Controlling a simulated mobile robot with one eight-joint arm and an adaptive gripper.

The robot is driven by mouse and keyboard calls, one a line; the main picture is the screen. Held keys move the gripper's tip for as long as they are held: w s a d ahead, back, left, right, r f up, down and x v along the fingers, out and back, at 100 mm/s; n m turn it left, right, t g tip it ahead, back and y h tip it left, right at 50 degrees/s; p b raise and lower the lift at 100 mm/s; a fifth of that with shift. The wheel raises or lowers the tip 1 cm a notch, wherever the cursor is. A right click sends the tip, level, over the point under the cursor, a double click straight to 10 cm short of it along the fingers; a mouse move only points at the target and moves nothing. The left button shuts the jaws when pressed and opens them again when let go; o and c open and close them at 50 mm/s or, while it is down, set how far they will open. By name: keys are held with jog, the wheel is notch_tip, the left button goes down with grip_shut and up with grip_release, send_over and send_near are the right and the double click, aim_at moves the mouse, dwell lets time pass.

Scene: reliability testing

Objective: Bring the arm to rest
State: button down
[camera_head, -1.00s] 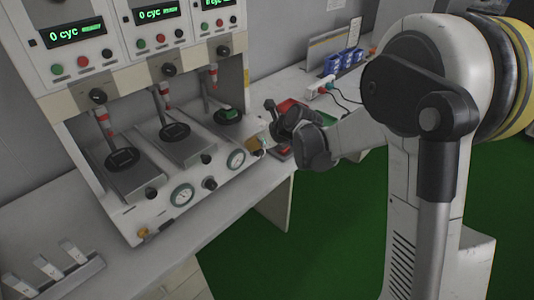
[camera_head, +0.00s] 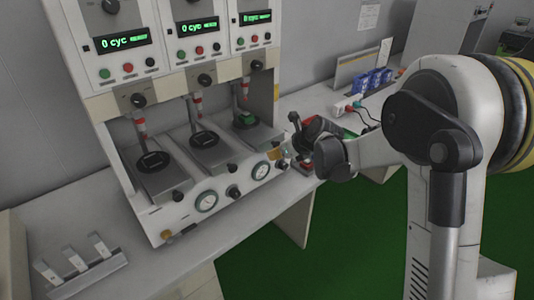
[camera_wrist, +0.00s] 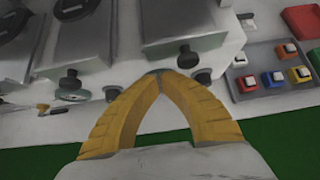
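My gripper (camera_head: 277,154) is at the right front corner of the test machine, in front of the right gauge's side. In the wrist view its two yellow fingers (camera_wrist: 158,76) meet at their tips, with nothing visible between them. The fingers are over the machine's front edge, near its black knobs. My arm reaches in from the right with its grey links bent. Whether the fingers touch the machine cannot be told.
A grey tray (camera_wrist: 251,92) of coloured switches lies right of the fingers, beside a red bin (camera_wrist: 301,22). A rack (camera_head: 92,275) stands front left. Green floor is open below.

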jog(key=s+d+r+n+h+p, duration=0.1)
jog(key=s+d+r+n+p, duration=0.15)
jog(key=s+r+n, duration=0.6)
jog(key=s+d+r+n+h+p, duration=0.15)
jog(key=s+d+r+n, duration=0.3)
jog(key=s, duration=0.75)
jog(key=s+d+f+n+h, duration=0.1)
jog(key=s+d+n+h, duration=0.2)
jog(key=s+n, duration=1.2)
jog(key=shift+s+d+n, duration=0.4)
jog(key=shift+s, duration=0.1)
